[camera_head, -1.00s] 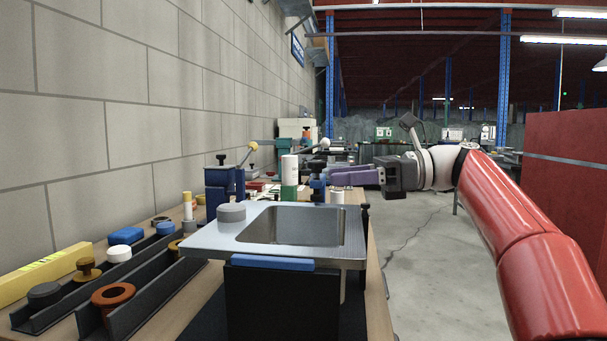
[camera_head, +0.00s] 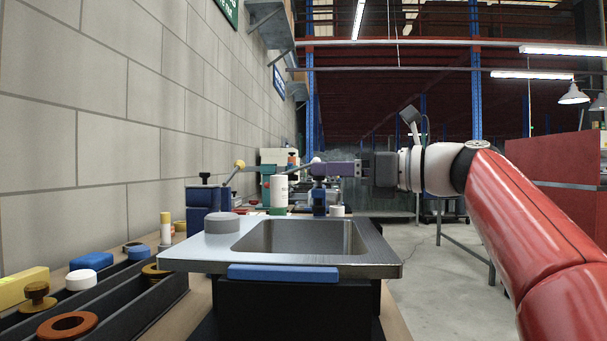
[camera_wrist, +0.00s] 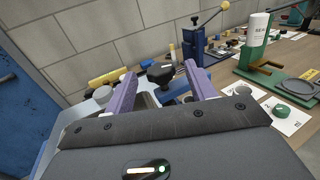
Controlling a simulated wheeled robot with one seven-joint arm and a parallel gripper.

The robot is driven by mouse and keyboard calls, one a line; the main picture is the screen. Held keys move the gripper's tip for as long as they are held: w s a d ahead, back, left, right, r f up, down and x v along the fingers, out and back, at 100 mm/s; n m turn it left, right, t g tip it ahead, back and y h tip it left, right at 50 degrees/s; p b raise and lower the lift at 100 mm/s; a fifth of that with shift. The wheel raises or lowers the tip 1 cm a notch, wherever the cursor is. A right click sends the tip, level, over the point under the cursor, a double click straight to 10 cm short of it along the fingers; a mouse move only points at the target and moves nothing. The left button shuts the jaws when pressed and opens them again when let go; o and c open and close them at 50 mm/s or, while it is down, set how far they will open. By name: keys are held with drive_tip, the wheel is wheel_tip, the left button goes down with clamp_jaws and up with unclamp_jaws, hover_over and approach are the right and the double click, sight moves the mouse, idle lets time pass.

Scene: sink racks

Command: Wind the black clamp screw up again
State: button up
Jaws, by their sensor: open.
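The black clamp screw (camera_wrist: 160,74) shows as a dark lobed knob in the wrist view. It stands between my two purple fingers, with no clear contact visible. My gripper (camera_wrist: 160,71) is open around it. In the head view, my gripper (camera_head: 318,168) reaches in from the right, level, at the top of the blue clamp (camera_head: 319,204) behind the sink (camera_head: 210,254). There the fingers hide the screw's head. The clamp's lower part shows beneath them. How far the screw is wound cannot be told.
A blue vise with a yellow-knobbed lever (camera_head: 239,164) stands left of the clamp. A green press with a white cylinder (camera_head: 279,189) stands behind. Dark trays with round parts (camera_head: 125,290) lie front left along the wall. The floor at right is open.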

sight(309, 169)
drive_tip(key=x, duration=0.5)
drive_tip(key=shift+a, duration=0.15)
drive_tip(key=c, duration=1)
drive_tip(key=shift+o, duration=0.2)
drive_tip(key=g+p, duration=0.1)
drive_tip(key=p, duration=0.2)
drive_tip(key=shift+r+n+y, duration=0.3)
drive_tip(key=shift+n, duration=0.1)
drive_tip(key=shift+f+n+g+p, duration=0.15)
drive_tip(key=shift+n+g+p, duration=0.15)
drive_tip(key=shift+g+p, duration=0.45)
drive_tip(key=shift+s+f, duration=0.1)
drive_tip(key=shift+f, duration=0.05)
